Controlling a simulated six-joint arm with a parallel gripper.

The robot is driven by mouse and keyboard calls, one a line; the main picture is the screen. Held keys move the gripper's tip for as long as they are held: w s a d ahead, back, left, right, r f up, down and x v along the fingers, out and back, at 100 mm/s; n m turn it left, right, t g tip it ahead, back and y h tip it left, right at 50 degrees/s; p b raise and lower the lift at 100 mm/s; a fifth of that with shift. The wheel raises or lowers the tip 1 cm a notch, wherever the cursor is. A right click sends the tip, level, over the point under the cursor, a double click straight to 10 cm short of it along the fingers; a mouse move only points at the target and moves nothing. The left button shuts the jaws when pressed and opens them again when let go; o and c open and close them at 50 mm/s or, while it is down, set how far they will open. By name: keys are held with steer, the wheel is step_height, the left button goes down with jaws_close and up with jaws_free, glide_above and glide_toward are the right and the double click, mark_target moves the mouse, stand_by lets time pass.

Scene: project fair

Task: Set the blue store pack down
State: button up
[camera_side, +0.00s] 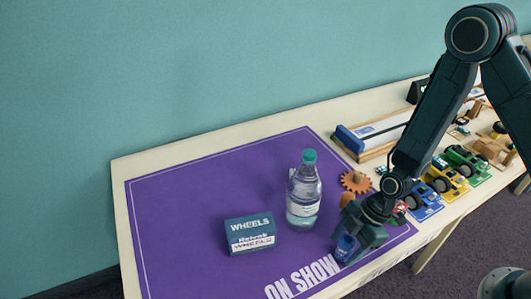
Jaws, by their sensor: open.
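A blue box lettered "WHEELS" (251,235), which looks like the store pack, stands upright on the purple mat (190,210), left of the clear bottle. My gripper (348,246) is open and points down over the mat's right part, well to the right of the box and apart from it. A small blue object (344,248) shows at my fingertips, low near the mat. My gripper partly covers it, and I cannot tell whether it touches the fingers.
A clear bottle with a green cap (304,195) stands between the box and my gripper. A brown gear (355,182) lies behind my gripper. Blue (424,204), yellow (446,180) and green (467,161) toy vehicles stand at the right. The mat's left part is clear.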

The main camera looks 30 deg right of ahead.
steer(key=v, duration=1.2)
stand_by(0.4)
stand_by(0.4)
steer(key=s+d+r+m+t+h, duration=0.1)
steer(key=s+d+r+m, duration=0.1)
steer(key=r+m, duration=0.35)
steer(key=s+d+r+m+t+h, duration=0.1)
steer(key=d+r+m+h, duration=0.15)
steer(key=r, duration=0.65)
steer(key=s+d+r+m+t, duration=0.3)
steer(key=s+d+r+m, duration=0.1)
steer(key=s+r+m, duration=0.4)
steer(key=s+r+h, duration=0.1)
steer(key=s, duration=0.1)
steer(key=shift+s+r, duration=0.3)
steer(key=shift+r, duration=0.05)
